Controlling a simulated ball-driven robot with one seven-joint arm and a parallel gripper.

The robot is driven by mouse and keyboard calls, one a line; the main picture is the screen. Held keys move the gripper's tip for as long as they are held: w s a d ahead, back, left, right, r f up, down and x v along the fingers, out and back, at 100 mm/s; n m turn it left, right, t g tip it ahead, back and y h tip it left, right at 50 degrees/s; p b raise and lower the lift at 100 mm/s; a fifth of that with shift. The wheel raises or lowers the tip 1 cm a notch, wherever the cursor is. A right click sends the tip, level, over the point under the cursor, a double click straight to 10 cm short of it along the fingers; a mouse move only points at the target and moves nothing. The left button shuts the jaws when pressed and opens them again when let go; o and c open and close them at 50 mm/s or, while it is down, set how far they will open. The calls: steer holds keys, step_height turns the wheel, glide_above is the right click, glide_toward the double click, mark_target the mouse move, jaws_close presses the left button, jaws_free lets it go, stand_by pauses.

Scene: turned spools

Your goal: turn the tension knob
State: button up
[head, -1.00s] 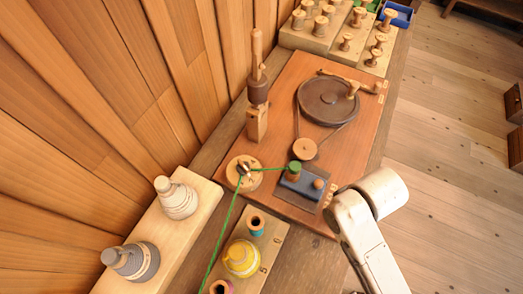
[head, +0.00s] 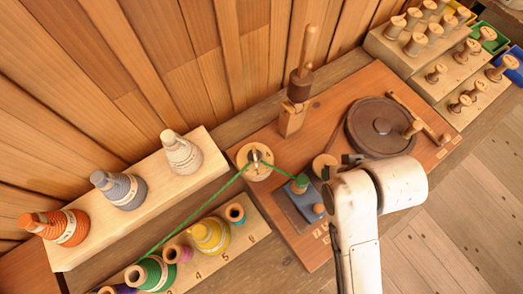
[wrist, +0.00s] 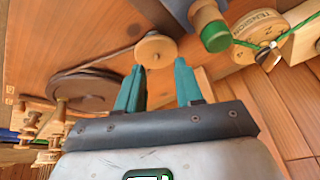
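The tension knob is a round wooden disc (head: 255,162) with a small metal piece at its middle, on the left of the reddish board (head: 300,235). A green thread passes through it to a green-wound spool (head: 300,184). In the wrist view the disc (wrist: 260,22), lettered "TENSION", is at the upper right, with the green spool end (wrist: 216,38) to its left. My gripper (wrist: 158,82) has two teal fingers, open and empty, apart from the knob. A small wooden wheel (wrist: 155,50) shows just beyond the fingertips. In the head view my arm hides most of the gripper.
A dark crank wheel (head: 380,127) and an upright wooden post (head: 294,115) stand on the board. Thread cones (head: 182,155) stand on the pale rack at left. A green cone (head: 153,272) feeds the thread. Stepped racks (head: 430,60) of spools are at the upper right.

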steer(key=w+a+r, duration=0.3)
steer(key=a, duration=0.5)
steer(key=n+b, duration=0.1)
glide_toward(255, 155)
steer(key=b+x, duration=0.6)
steer(key=x, duration=0.2)
steer(key=shift+f, duration=0.15)
steer(key=shift+c, duration=0.3)
jaws_close()
